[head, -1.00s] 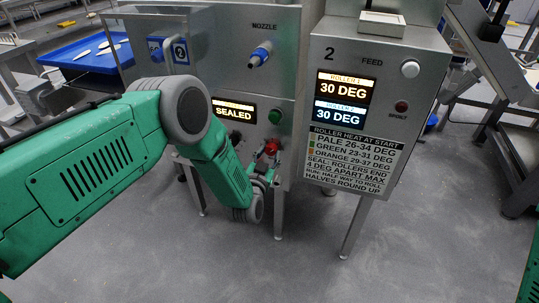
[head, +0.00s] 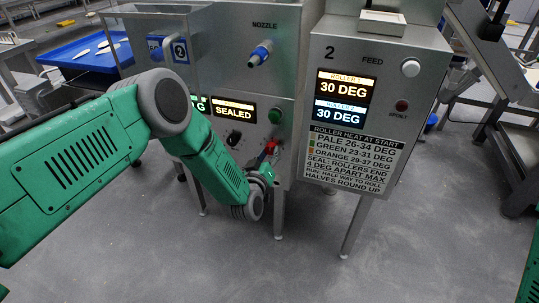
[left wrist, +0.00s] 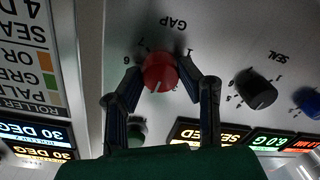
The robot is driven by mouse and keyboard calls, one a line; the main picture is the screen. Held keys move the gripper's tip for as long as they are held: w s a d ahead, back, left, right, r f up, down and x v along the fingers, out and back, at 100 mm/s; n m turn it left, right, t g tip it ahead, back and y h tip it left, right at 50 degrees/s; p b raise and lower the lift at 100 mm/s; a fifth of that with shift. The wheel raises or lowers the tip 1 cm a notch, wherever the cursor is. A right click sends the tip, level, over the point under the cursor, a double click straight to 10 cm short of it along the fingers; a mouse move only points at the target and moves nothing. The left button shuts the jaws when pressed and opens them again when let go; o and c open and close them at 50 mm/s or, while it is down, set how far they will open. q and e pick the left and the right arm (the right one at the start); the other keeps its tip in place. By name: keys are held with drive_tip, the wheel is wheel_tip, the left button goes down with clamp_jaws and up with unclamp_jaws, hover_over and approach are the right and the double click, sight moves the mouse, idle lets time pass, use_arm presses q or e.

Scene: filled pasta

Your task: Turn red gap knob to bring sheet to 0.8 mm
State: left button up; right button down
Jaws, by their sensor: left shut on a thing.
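The red gap knob (head: 270,147) sits low on the steel front panel, under a green button. The left wrist view shows this knob (left wrist: 160,72) upside down, below the word GAP, with a white pointer line and a few scale digits around it. My left gripper (head: 266,163) has its fingers on either side of the knob. In the left wrist view my left gripper (left wrist: 160,78) is closed around it. The exact setting is too small to read. My right gripper is out of view. No pasta sheet can be made out.
A black seal knob (left wrist: 257,89) and a blue knob (left wrist: 308,101) stand beside the red one. A display (head: 234,111) reads SEALED. The roller screen (head: 345,99) shows 30 DEG twice, above a printed heat chart (head: 347,158). A blue tray (head: 85,55) lies at the back left.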

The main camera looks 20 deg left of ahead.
use_arm(q)
drive_tip(key=n, duration=0.4)
drive_tip(key=shift+w+a+r+b, duration=0.1)
drive_tip(key=shift+a+b, duration=0.05)
drive_tip(key=shift+b, duration=0.25)
drive_tip(key=n+b, duration=0.1)
drive_tip(key=n, duration=0.4)
drive_tip(key=shift+a+n+b, duration=0.1)
drive_tip(key=shift+n+b, duration=0.2)
drive_tip(key=o, duration=1.1)
drive_tip(key=shift+a, duration=0.1)
drive_tip(key=shift+o, duration=0.2)
drive_tip(key=shift+h, duration=0.3)
